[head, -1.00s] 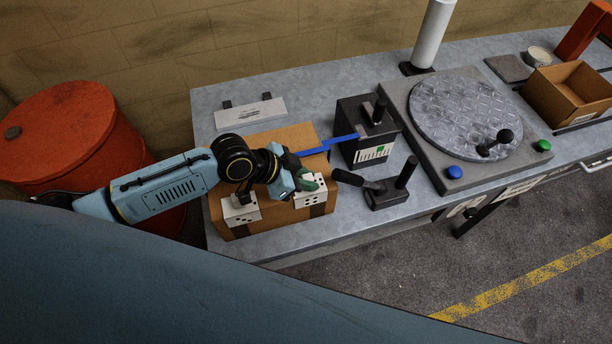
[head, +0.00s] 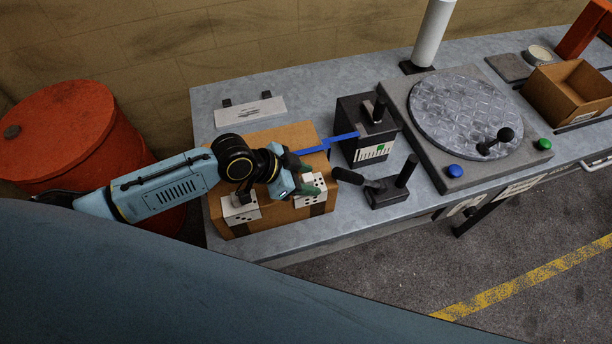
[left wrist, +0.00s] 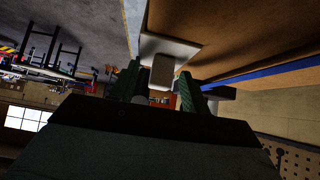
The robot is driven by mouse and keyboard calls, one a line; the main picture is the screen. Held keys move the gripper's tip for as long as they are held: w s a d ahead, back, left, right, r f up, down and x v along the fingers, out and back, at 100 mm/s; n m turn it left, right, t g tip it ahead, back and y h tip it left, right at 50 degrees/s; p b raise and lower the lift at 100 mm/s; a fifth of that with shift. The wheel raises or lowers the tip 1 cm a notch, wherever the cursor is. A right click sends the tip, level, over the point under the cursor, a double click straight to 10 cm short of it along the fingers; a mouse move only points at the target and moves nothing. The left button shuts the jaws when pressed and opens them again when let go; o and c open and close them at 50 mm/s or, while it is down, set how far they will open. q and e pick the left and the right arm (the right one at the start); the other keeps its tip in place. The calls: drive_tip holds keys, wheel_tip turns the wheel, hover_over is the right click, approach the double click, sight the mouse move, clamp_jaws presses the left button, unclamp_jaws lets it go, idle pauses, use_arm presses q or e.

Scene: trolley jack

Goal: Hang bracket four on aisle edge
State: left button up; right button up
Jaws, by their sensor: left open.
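A white bracket with dark holes (head: 314,183) hangs at the front edge of the cardboard box (head: 272,222), toward its right end. A second white bracket (head: 241,212) hangs on the same edge further left, partly behind my arm. My left gripper (head: 301,176) is open at the right bracket, with its green fingers beside the bracket's top. In the left wrist view, the green fingers (left wrist: 160,88) stand apart, with the white bracket (left wrist: 170,46) and its grey stub just beyond and between them. I cannot tell whether they touch it. My right gripper is not in view.
A blue strip (head: 330,143) runs from the box top to a dark block (head: 362,128). A black lever stand (head: 386,192) is close on the right. A white plate (head: 250,112) lies behind the box. A red drum (head: 75,130) stands left of the bench.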

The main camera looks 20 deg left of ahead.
use_arm(q)
drive_tip(key=v, duration=1.3)
drive_tip(key=shift+a, duration=0.15)
drive_tip(key=shift+s+r, duration=0.1)
drive_tip(key=shift+r, duration=0.05)
